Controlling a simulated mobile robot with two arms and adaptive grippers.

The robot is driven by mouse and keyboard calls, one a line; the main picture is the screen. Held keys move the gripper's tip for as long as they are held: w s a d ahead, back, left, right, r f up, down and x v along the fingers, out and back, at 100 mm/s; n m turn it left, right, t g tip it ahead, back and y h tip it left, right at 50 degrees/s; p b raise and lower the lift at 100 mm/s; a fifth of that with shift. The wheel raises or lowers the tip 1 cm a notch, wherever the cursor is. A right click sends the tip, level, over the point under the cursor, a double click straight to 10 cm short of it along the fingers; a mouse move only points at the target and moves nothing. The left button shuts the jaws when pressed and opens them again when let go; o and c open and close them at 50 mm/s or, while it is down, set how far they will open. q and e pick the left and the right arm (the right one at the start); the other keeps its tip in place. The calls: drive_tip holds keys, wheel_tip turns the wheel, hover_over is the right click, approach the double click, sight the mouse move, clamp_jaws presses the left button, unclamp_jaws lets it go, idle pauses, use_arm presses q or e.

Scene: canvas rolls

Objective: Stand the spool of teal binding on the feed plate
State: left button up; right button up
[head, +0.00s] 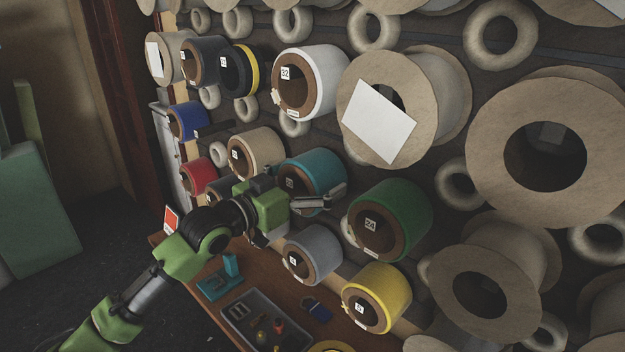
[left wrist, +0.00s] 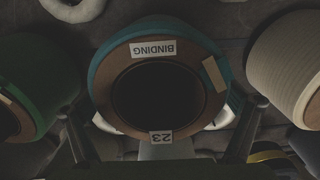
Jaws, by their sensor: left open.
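The spool of teal binding (head: 318,173) sits on the wall rack in the middle of the head view, partly behind my left gripper (head: 325,196). In the left wrist view the teal spool (left wrist: 155,75) faces the camera, its brown end bearing an upside-down "BINDING" label and a "23" tag. My left gripper (left wrist: 163,108) is open and empty, its fingers apart on either side of the spool's lower part. Whether they touch it I cannot tell. I cannot make out for sure which item is the feed plate. My right gripper is out of view.
Green (head: 405,213), grey (head: 318,252), cream (head: 262,148) and yellow (head: 385,288) spools hang close around the teal one. Below is a wooden bench (head: 190,262) with a teal device (head: 218,284) and a grey tray (head: 288,338) of small items. Open floor lies at left.

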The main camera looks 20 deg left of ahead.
use_arm(q)
drive_tip(key=c, duration=1.2)
drive_tip(key=shift+c, duration=0.2)
drive_tip(key=shift+r, duration=0.1)
